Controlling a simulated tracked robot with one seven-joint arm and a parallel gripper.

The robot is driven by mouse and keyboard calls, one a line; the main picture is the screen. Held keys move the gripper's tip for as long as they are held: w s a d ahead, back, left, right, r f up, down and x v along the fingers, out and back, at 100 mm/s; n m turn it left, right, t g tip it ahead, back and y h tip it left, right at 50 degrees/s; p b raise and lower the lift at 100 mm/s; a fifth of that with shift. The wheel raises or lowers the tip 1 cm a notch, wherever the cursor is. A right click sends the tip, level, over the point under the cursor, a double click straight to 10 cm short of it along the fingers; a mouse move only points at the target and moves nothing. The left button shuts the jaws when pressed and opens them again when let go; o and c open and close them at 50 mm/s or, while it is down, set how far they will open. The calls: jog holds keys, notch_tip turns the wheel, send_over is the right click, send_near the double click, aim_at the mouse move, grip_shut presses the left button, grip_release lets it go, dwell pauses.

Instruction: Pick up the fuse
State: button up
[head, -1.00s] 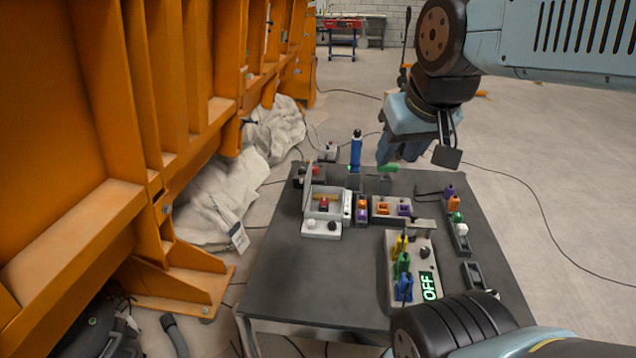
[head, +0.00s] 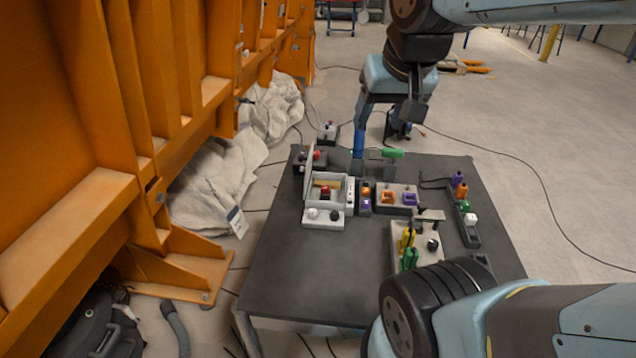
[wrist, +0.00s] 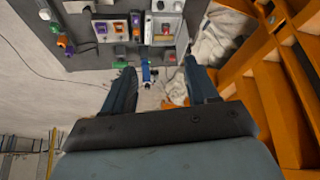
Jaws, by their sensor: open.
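A small yellow-orange cylinder (head: 327,184), which looks like the fuse, lies in an open grey box (head: 311,198) on the dark table, beside a red part. In the wrist view the box (wrist: 150,28) is at the top, beyond my fingertips; I cannot clearly separate the fuse from the red and orange parts there. My gripper (wrist: 160,66) is open and empty, its two fingers spread wide. In the head view my gripper (head: 378,122) hangs over the table's far edge, behind the box and apart from it.
Blocks with coloured plugs (head: 397,198) stand right of the box. An orange frame (head: 150,150) rises at left. The table's front left is bare.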

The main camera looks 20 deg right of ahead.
jog(key=w+f+m+g, duration=0.1)
jog(key=w+f+m, duration=0.1)
jog(key=w+m, duration=0.45)
jog(key=m+g, duration=0.4)
jog(key=m, duration=1.1)
send_over(326, 186)
notch_tip(326, 186, down, 22)
notch_tip(326, 186, down, 7)
jog(key=shift+w+d+f, duration=0.1)
jog(key=shift+n, duration=0.25)
jog(key=shift+f, duration=2.9)
grip_shut()
